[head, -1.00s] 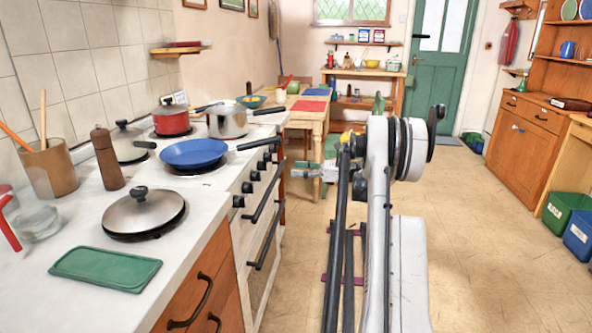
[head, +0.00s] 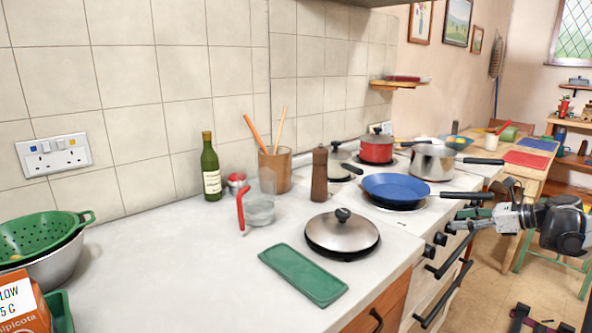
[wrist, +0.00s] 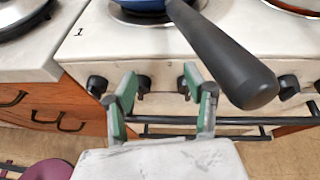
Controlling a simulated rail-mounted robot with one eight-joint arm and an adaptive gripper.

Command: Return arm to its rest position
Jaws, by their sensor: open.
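My gripper (head: 472,218) is at the right of the head view, in front of the white stove, level with its knobs and the blue pan's handle. In the wrist view my gripper (wrist: 162,92) shows two green-padded fingers spread apart with nothing between them. The blue frying pan (head: 396,187) sits on the stove's near burner. Its black handle (wrist: 225,60) reaches out over the stove's front edge, close to the right finger in the wrist view; I cannot tell whether they touch.
A red pot (head: 376,150) and a steel saucepan (head: 433,163) stand on the stove. Black oven rails (wrist: 240,121) run below the fingers. The counter (head: 170,270) holds a lidded pan (head: 342,232), a green mat (head: 302,275) and a bottle (head: 211,170).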

